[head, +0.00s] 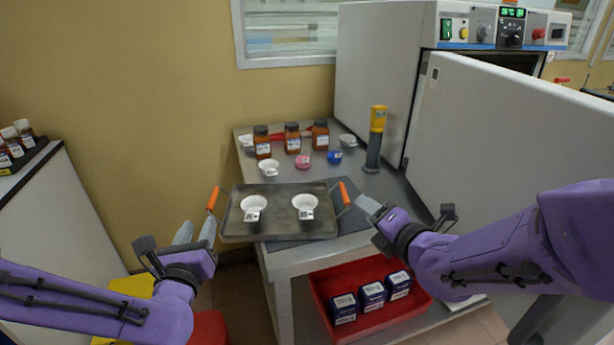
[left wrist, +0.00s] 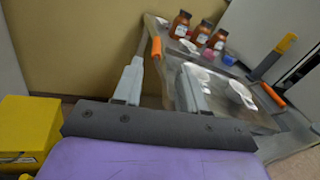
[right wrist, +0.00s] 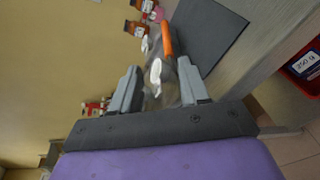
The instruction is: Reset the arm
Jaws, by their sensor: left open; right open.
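My left gripper (head: 197,236) is open and empty, in front of the table and just left of the metal tray's left handle. Its two fingers also show in the left wrist view (left wrist: 160,88), apart with nothing between them. My right gripper (head: 376,208) is open and empty, just right of the tray's right orange handle (head: 344,193). Its fingers show apart in the right wrist view (right wrist: 158,88). The metal tray (head: 278,230) lies at the table's front on a dark mat and carries two white cups, a left cup (head: 253,204) and a right cup (head: 305,203).
Brown jars (head: 292,138), a pink item (head: 303,161), a blue item (head: 334,157) and a yellow-topped device (head: 375,140) stand behind the tray. An oven with its door (head: 500,150) open is at right. A red bin (head: 335,275) with blue boxes sits below.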

